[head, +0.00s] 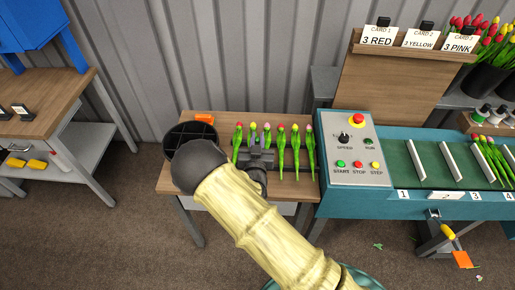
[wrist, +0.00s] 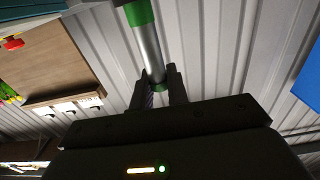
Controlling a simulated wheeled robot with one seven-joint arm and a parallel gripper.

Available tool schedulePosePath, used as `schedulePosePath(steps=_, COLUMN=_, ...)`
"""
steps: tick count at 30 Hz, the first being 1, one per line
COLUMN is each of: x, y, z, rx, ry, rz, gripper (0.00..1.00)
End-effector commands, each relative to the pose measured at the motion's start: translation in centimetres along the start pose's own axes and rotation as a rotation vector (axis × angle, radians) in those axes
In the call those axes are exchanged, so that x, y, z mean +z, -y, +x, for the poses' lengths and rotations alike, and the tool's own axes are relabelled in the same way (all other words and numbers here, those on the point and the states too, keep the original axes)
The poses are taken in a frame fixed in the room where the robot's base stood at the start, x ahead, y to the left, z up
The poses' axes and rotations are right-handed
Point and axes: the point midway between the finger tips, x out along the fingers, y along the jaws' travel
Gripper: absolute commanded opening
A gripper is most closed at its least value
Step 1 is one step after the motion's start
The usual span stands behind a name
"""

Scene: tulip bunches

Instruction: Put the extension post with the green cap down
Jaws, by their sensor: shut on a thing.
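The extension post (wrist: 149,48) is a silver tube, seen in the wrist view with a wide green part near the top of the picture and a thin green part by my fingers. Its upper end is cut off by the picture edge. My gripper (wrist: 159,84) is shut on the post near the thin green part. In the head view my gripper (head: 259,158) is over the wooden table (head: 222,190), in front of a row of tulips. I cannot make out the post in the head view.
Several tulips (head: 282,150) stand or lie in a row beneath my gripper. A dark divided bin (head: 190,131) and an orange item (head: 204,118) are on the table's left. The conveyor control panel (head: 355,150) adjoins on the right. A workbench (head: 45,110) stands far left.

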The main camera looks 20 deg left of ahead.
Motion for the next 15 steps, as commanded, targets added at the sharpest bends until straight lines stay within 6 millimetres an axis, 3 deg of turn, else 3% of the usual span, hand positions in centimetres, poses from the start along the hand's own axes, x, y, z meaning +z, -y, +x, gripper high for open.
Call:
schedulePosePath(steps=8, x=-2.2, y=0.0, z=0.0, rx=0.0, ry=-0.003, rz=0.003, gripper=0.0)
schedulePosePath(steps=15, x=-6.0, y=0.0, z=0.0, rx=0.001, ry=-0.004, rz=0.005, gripper=0.0)
